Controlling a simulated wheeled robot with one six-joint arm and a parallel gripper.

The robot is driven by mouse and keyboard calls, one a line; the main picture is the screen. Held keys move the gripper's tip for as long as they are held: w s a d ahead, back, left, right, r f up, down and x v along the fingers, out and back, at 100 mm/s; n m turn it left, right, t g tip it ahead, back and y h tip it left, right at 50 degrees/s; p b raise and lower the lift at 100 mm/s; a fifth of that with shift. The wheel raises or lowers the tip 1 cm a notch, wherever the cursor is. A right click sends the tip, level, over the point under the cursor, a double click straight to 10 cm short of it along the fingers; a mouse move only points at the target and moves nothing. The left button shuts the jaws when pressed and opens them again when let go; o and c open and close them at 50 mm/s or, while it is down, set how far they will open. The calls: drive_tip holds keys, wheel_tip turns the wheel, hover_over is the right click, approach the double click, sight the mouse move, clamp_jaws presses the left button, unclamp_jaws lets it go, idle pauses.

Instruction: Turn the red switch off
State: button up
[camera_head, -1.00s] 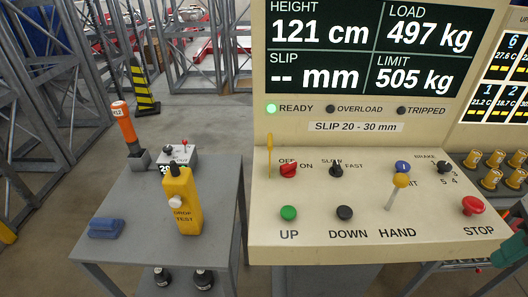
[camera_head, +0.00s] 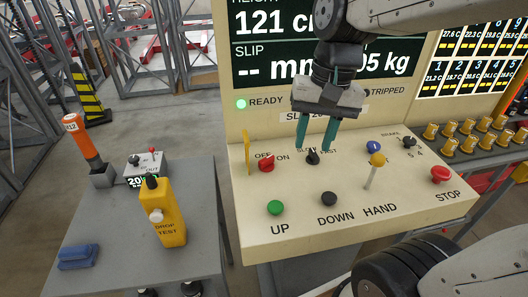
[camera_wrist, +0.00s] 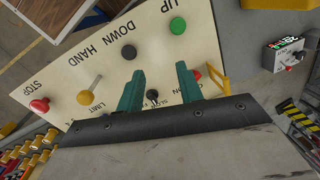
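The red switch (camera_head: 266,162) is a rotary knob between the OFF and ON labels at the left of the cream control panel (camera_head: 300,228). In the wrist view the red switch (camera_wrist: 197,75) is partly hidden behind one finger. My gripper (camera_head: 313,150) is open, with two green fingers apart and nothing held. It hangs above the black SLOW/FAST switch (camera_head: 313,158), to the right of the red switch. In the wrist view my gripper (camera_wrist: 160,88) has the black switch showing between its fingers.
A yellow upright guard (camera_head: 247,152) stands just left of the red switch. The green UP button (camera_head: 275,208), black DOWN button (camera_head: 329,199), yellow-knobbed lever (camera_head: 376,162) and red STOP button (camera_head: 440,174) are nearby. A grey table (camera_head: 110,220) with a yellow DROP TEST box stands left.

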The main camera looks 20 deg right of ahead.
drive_tip(key=w+f+m+g+y, duration=0.15)
drive_tip(key=w+f+m, duration=0.3)
drive_tip(key=w, duration=0.55)
drive_tip(key=m+y, duration=0.2)
drive_tip(key=m, duration=0.3)
approach(269, 156)
drive_tip(key=f, duration=0.1)
drive_tip(key=shift+h, duration=0.35)
drive_tip(key=x, duration=0.8)
drive_tip(key=shift+s+a+r, duration=0.15)
drive_tip(key=shift+a+r, duration=0.1)
drive_tip(key=shift+a, duration=0.15)
clamp_jaws()
